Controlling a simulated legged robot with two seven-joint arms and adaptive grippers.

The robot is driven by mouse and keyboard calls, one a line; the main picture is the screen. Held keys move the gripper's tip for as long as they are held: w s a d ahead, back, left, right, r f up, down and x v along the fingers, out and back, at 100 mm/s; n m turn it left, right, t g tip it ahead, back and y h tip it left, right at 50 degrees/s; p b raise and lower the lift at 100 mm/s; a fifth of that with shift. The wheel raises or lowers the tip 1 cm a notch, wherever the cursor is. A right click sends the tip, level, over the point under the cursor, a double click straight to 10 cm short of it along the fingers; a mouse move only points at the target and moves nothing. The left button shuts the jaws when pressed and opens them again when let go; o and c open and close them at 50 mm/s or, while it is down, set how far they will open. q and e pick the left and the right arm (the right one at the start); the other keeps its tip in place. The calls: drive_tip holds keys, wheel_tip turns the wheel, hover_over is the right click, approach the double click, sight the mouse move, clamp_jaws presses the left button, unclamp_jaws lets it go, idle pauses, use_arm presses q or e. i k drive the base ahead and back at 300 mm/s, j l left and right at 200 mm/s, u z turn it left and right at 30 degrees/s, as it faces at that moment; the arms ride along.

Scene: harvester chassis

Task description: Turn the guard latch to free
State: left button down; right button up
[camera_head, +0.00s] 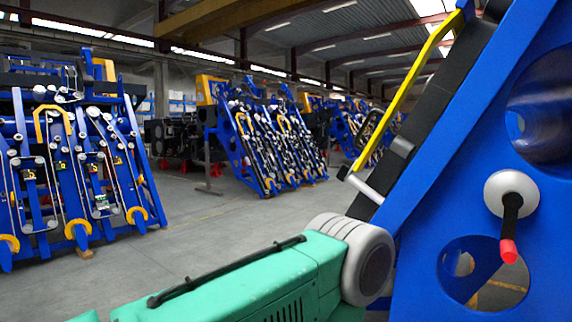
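A latch sits on the blue chassis plate (450,190) at the right of the head view. It has a round white disc (495,190), a short black lever (511,218) and a red grip (508,250) at the lever's end. The lever hangs almost straight down from the disc, with the red end lowest. Nothing touches the latch. Neither my left nor my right gripper is in view.
The blue plate has a large round opening (548,120) above the latch and another (462,265) below left of it. A yellow bar (405,85) runs along the sloping chassis edge. Other blue machines (75,160) stand across the open grey floor (190,235).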

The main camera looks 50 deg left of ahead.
sight(344, 173)
drive_tip(key=i+j, duration=0.1)
drive_tip(key=j, duration=0.35)
drive_tip(key=i+j+u, duration=0.15)
drive_tip(key=j, duration=0.7)
drive_tip(key=i+j+u, duration=0.15)
drive_tip(key=j, duration=0.25)
